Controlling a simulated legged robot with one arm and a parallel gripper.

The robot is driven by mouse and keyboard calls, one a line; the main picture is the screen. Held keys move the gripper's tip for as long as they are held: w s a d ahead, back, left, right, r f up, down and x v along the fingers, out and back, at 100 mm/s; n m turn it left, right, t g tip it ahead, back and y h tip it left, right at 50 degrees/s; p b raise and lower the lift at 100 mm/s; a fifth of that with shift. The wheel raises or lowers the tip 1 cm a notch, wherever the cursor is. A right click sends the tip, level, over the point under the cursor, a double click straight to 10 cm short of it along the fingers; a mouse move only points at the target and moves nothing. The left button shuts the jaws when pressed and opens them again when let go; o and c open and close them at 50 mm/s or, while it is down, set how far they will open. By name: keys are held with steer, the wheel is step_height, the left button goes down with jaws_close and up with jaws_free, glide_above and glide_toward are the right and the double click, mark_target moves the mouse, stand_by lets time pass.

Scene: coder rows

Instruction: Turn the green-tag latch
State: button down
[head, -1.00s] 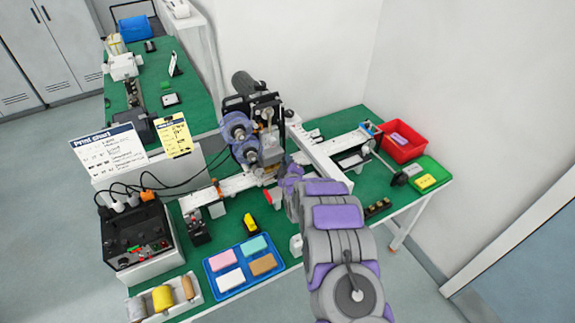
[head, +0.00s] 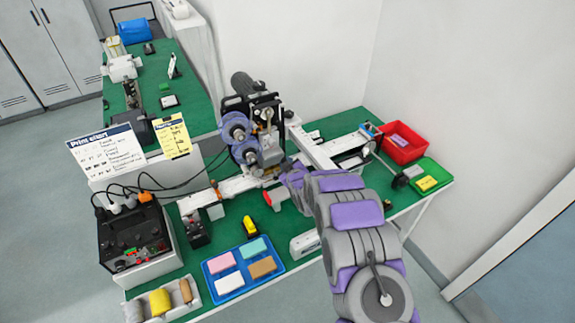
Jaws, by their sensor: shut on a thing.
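The coder machine (head: 250,135) stands at the back of the green bench, with blue-purple reels and a dark motor on top. My arm reaches in from the lower right. My gripper (head: 284,174) is at the lower right of the machine head, beside the conveyor rail. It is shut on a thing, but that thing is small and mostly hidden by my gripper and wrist. I cannot make out a green tag or the latch clearly. A red part (head: 273,197) shows just to the left of my gripper.
A blue tray (head: 206,275) with several coloured blocks lies at the front. A yellow object (head: 250,226) lies behind it. A black control box (head: 132,245) stands left. A red bin (head: 402,155) and green tray (head: 442,178) sit right. A white box (head: 305,244) is near my arm.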

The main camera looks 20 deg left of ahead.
steer(key=shift+a+r, duration=0.2)
steer(key=shift+r, duration=0.05)
steer(key=c, duration=1.3)
jaws_free()
steer(key=shift+c, duration=0.2)
steer(key=o, duration=0.4)
steer(key=shift+a+f, duration=0.2)
steer(key=shift+f, duration=0.05)
steer(key=v, duration=1.7)
steer(key=shift+s+d+f+p, duration=0.1)
steer(key=shift+d+p, duration=0.1)
steer(key=shift+p, duration=0.15)
